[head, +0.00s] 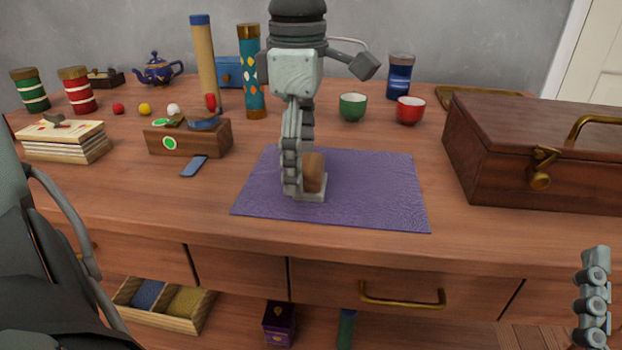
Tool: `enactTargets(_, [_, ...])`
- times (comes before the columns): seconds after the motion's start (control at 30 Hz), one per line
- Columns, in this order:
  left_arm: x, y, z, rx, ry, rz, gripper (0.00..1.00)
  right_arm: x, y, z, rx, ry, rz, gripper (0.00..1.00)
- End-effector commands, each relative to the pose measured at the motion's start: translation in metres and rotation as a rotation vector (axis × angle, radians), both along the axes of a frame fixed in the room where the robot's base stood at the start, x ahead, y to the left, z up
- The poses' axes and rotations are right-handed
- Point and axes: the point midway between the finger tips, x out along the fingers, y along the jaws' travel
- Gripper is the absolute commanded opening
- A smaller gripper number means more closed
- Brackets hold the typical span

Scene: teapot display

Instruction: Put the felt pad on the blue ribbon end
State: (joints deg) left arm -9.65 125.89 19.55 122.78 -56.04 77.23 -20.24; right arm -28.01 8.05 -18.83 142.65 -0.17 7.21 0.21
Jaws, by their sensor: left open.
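My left gripper (303,192) is open and pointed down, low over the purple cloth (385,195). A small brown block (315,170) shows right beside its fingers; I cannot tell whether they touch it, and its left side is hidden. A small flat blue piece (194,166) lies on the table in front of the wooden box; it may be the ribbon end, but I cannot tell. I cannot pick out the felt pad for sure. Part of my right gripper (594,300) shows at the lower right edge, and its opening cannot be judged.
The wooden box (215,141) stands left of the cloth, with stacked books (62,141) further left. A large brown case (530,150) stands at the right. Cups (352,107), tall tubes (251,80) and a teapot (158,70) stand behind. The front table strip is clear.

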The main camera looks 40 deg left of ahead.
Motion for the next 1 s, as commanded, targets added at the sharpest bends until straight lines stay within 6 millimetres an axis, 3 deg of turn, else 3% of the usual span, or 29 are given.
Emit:
enactTargets(0.1, [-0.0008, 0.0001, -0.0135, -0.001, 0.002, 0.000, 0.78, -0.0019, -0.0018, 0.0032, 0.010, -0.031, -0.003, 0.81])
enactTargets(0.37, [-0.0003, 0.0002, -0.0158, -0.001, -0.001, 0.000, 0.78, -0.0028, -0.0024, 0.0055, 0.013, -0.042, -0.004, 0.81])
enactTargets(0.8, [-0.0004, 0.0002, -0.0154, 0.000, 0.000, 0.000, 0.25, -0.0026, -0.0023, 0.0051, 0.013, -0.041, -0.004, 0.81])
enactTargets(0.87, [-0.0004, 0.0002, -0.0153, 0.000, 0.000, 0.000, 0.19, -0.0026, -0.0023, 0.0050, 0.013, -0.040, -0.004, 0.81])
enactTargets(1.0, [-0.0003, 0.0003, -0.0152, 0.000, 0.000, 0.000, 0.19, -0.0026, -0.0023, 0.0049, 0.013, -0.040, -0.003, 0.81])
